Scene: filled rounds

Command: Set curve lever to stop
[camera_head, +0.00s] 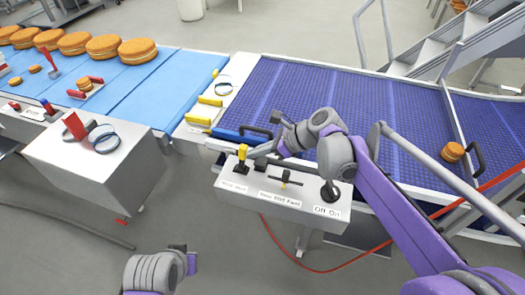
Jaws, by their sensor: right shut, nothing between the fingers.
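A grey control box (275,215) stands at the front edge of the purple-blue conveyor. On it are a yellow-and-black lever (242,158) at the left, a small black lever (286,179) in the middle and a black round switch (330,191) at the right, labelled "Off On". The left label is too small to read surely; the middle one seems to end in "Fast". My right gripper (266,158) is shut and empty, low over the back of the box, just right of the yellow-and-black lever. Whether it touches the lever is unclear.
The purple-blue conveyor (300,85) lies behind the box, with a small filled round (452,152) at its right. A blue conveyor (160,90) at left carries several large rounds. Another grey box (95,165) stands front left. A red hose (300,265) lies on the floor.

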